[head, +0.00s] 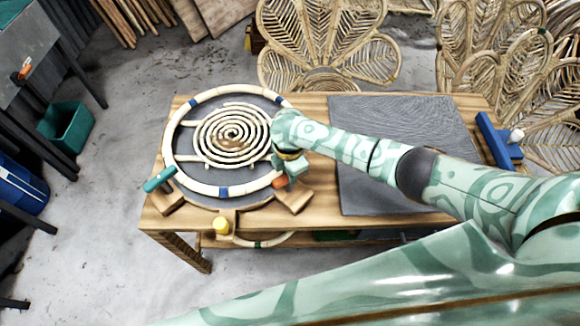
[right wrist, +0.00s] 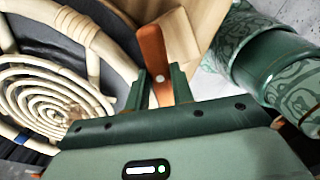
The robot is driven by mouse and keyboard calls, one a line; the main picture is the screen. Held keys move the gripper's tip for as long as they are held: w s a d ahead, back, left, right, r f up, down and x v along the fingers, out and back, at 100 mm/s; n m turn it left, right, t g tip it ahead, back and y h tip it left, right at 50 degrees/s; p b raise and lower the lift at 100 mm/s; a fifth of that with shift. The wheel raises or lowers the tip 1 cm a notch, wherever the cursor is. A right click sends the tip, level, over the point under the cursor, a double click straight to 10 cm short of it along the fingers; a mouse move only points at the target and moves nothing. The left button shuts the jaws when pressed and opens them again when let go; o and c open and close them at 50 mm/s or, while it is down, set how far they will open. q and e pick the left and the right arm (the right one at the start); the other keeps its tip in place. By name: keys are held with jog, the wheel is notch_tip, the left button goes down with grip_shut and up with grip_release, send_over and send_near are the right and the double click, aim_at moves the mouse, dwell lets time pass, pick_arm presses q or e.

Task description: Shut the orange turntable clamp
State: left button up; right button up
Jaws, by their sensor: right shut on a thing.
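The orange turntable clamp (head: 279,182) is at the lower right rim of the round turntable, mostly hidden by my gripper in the head view. In the right wrist view its orange lever (right wrist: 153,48) stands between my fingers. My right gripper (head: 285,176) is shut on this lever; its fingers also show in the right wrist view (right wrist: 160,88). The grey turntable (head: 212,200) carries a rattan ring (head: 178,121) around a rattan spiral (head: 232,135). How far the clamp is closed cannot be told. My left gripper is not in view.
A teal-handled clamp (head: 159,179) sits at the turntable's lower left. A yellow knob (head: 221,225) is at the table's front edge. A dark grey mat (head: 400,120) covers the table's right part, with a blue fixture (head: 492,140) beyond it. Woven rattan panels (head: 325,40) stand behind.

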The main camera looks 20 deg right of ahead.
jog(key=m+p, duration=0.1)
jog(key=m, duration=0.1)
jog(key=m+p, duration=0.1)
jog(key=p, duration=0.1)
jog(key=shift+r+m, duration=0.2)
jog(key=shift+m, duration=0.2)
jog(key=m+p, duration=0.3)
jog(key=m, duration=0.1)
jog(key=shift+f+m, duration=0.1)
jog(key=shift+m, duration=0.2)
jog(key=m+p, duration=0.1)
jog(key=m, duration=0.2)
jog(key=shift+a, duration=0.1)
jog(key=shift+f+m, duration=0.1)
jog(key=shift+m, duration=1.6)
jog(key=shift+p, duration=0.3)
jog(key=o, duration=1)
